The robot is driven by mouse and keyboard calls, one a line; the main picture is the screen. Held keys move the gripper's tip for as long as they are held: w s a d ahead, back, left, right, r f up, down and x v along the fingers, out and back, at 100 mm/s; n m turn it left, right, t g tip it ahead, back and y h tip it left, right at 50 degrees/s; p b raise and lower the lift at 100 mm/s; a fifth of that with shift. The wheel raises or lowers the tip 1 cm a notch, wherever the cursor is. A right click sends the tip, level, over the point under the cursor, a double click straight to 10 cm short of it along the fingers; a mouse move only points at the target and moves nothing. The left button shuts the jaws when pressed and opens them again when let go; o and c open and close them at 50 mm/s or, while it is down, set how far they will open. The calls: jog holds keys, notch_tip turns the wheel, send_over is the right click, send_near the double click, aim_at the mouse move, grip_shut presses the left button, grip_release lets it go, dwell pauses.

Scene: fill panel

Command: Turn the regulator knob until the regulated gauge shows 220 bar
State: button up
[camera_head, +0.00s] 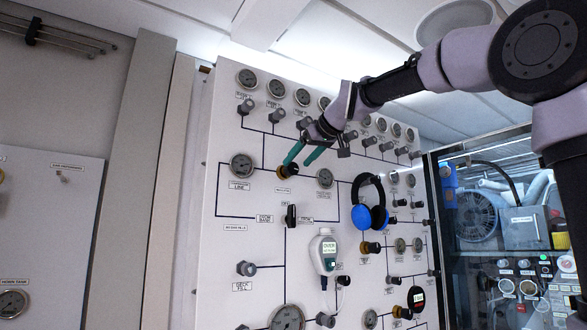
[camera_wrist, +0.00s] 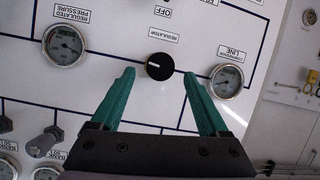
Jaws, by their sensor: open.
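The regulator knob (camera_wrist: 160,66) is black with a white line and sits on the white panel in the wrist view. In the head view only part of the knob (camera_head: 281,174) shows, with a brass-coloured side, by my fingertips. My gripper (camera_head: 299,163) is open, its two green fingers pointing at the panel. In the wrist view the fingertips (camera_wrist: 159,74) lie either side of the knob, with gaps; contact is not visible. The regulated pressure gauge (camera_wrist: 63,44) is left of the knob there and to its right in the head view (camera_head: 325,178). Its reading is too small to make out.
The line gauge (camera_head: 242,165) flanks the knob on the other side. Blue headphones (camera_head: 375,210) and a white handheld device (camera_head: 325,252) hang on the panel. A black selector handle (camera_head: 291,216) sits below the knob. Gauges and valves line the panel top.

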aim_at(294, 167)
jog(key=shift+x, duration=2.1)
grip_shut()
jog(key=shift+m+g+y, duration=0.5)
jog(key=shift+m+y, duration=0.4)
jog(key=shift+m, duration=0.5)
grip_release()
jog(key=shift+d, duration=0.1)
jog(key=v, duration=1)
jog(key=shift+s+d, duration=0.25)
jog(key=shift+s, duration=0.05)
